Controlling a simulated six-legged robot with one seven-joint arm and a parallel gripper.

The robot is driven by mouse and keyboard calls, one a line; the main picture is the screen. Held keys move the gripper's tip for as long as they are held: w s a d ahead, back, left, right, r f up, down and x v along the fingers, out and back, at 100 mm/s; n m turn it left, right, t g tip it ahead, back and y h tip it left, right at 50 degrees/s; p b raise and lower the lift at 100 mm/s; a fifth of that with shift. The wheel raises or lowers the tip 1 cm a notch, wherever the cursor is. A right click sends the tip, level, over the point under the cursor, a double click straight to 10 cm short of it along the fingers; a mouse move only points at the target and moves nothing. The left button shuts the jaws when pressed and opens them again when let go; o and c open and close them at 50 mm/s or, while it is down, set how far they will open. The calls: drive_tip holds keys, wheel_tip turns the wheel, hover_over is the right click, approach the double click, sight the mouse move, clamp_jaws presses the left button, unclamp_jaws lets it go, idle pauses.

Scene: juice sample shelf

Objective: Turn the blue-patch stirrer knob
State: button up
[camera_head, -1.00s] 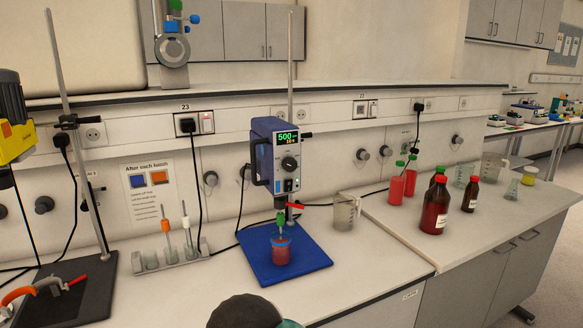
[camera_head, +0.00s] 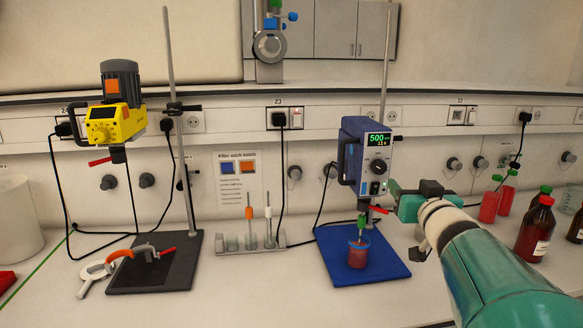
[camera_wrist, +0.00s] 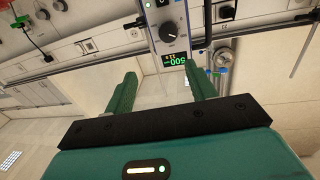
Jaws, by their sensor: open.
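The blue stirrer (camera_head: 357,150) hangs on a stand over a blue base plate (camera_head: 373,268). Its lit green display (camera_head: 379,140) reads 500 on the top line, and its dark round knob (camera_head: 378,166) is below that. A cup of red liquid (camera_head: 358,255) stands under it. My gripper (camera_head: 394,200) is at the stirrer's lower right in the head view, open and empty. In the wrist view, the picture is inverted; the knob (camera_wrist: 174,29) and display (camera_wrist: 173,59) lie beyond the two green fingers (camera_wrist: 163,88), not between them.
A yellow stirrer (camera_head: 113,122) with an orange patch stands left. A sign (camera_head: 240,180) with blue and orange patches is on the wall. A probe rack (camera_head: 250,243) stands between the stirrers.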

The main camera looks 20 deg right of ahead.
sight(381, 169)
drive_tip(key=w+d, duration=0.1)
drive_tip(key=w, duration=0.3)
drive_tip(key=w+d+f+n+y, duration=0.1)
drive_tip(key=w, duration=0.3)
drive_tip(key=w+d+y, duration=0.1)
drive_tip(key=w, duration=0.3)
drive_tip(key=shift+w+d+f+n+t, duration=0.25)
drive_tip(key=shift+d+n+t, duration=0.05)
drive_tip(key=shift+d+n, duration=0.1)
drive_tip(key=c, duration=1)
